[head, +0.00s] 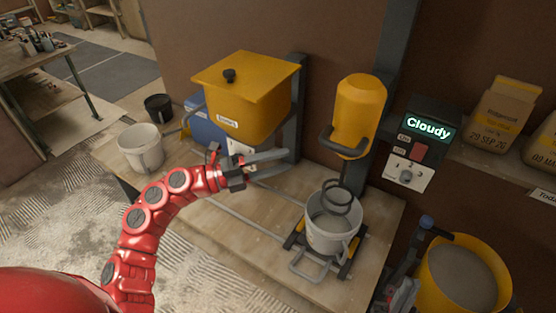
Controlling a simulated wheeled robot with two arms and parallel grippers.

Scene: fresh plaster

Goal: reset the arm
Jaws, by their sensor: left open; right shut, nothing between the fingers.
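My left arm (141,217) is red and jointed and reaches up and right from the lower left. Its gripper (283,162) is open and empty, in front of the yellow hopper (245,105) and above the wooden bench. What looks like my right gripper (403,290) shows in part at the lower right, beside the yellow tub (462,278). It is shut with nothing seen in it, and its arm is mostly out of view.
A grey bucket (318,235) stands under the yellow mixer (360,110) on the bench (255,228). A white bucket (141,150) and a black pot (158,107) are at the left. A control box displays "Cloudy" (429,127). Bags (503,115) stand on the right shelf.

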